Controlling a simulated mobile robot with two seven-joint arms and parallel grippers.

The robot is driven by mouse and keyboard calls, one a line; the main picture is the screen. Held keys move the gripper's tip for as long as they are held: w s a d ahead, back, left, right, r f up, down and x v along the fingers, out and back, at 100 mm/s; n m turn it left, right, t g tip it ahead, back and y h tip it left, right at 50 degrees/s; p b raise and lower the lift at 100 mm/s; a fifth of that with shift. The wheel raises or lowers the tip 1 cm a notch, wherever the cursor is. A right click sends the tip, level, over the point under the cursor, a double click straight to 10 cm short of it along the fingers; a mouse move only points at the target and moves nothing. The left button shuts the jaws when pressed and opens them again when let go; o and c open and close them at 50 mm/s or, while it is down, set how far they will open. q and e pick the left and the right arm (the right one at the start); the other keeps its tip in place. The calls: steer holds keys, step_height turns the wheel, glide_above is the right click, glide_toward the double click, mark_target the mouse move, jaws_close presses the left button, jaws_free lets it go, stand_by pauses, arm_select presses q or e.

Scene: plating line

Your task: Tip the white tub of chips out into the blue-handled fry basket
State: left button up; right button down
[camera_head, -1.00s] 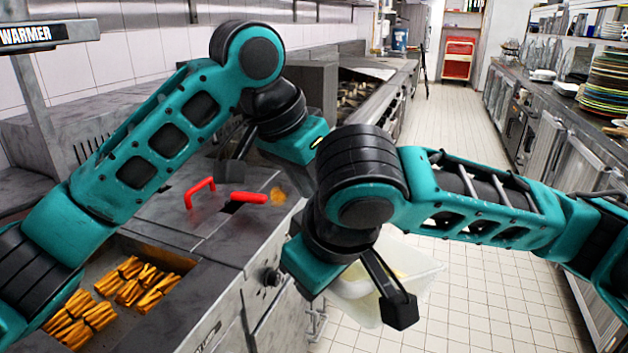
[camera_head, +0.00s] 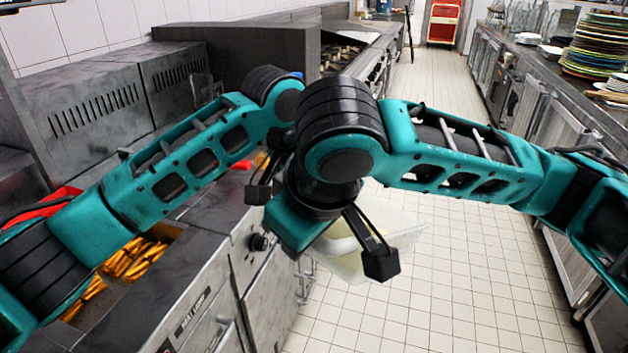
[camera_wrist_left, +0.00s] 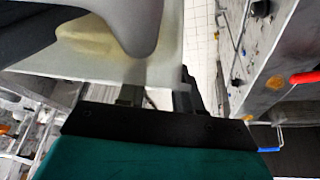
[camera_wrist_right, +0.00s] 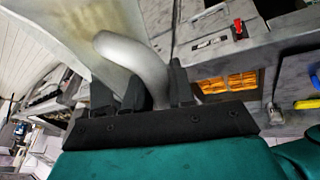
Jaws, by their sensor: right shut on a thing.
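The white, see-through tub (camera_head: 400,240) hangs over the floor aisle below my right gripper, partly hidden by it. Its pale inside and yellowish contents show in the left wrist view (camera_wrist_left: 90,40). My right gripper (camera_wrist_right: 157,88) is shut on the tub's curved white handle (camera_wrist_right: 135,50). My left gripper (camera_wrist_left: 158,95) is close beside the tub's wall; whether its fingers touch or hold the wall is unclear. In the head view it is mostly hidden behind my right arm. A blue handle (camera_wrist_left: 270,149) shows at the left wrist view's right edge; its basket is not clearly visible.
A red handle (camera_wrist_left: 305,77) lies on the steel counter near the blue one. A yellow handle (camera_wrist_right: 308,103) shows in the right wrist view. Cooked chips (camera_head: 135,260) lie in a steel well at left. The tiled aisle (camera_head: 450,290) is clear.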

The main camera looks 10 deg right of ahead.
arm_select(q)
steer(key=shift+f, duration=0.15)
steer(key=shift+d, duration=0.1)
steer(key=c, duration=0.6)
steer(key=shift+s, duration=0.1)
jaws_close()
arm_select(e)
steer(key=shift+w, duration=0.1)
arm_select(q)
steer(key=shift+d, duration=0.1)
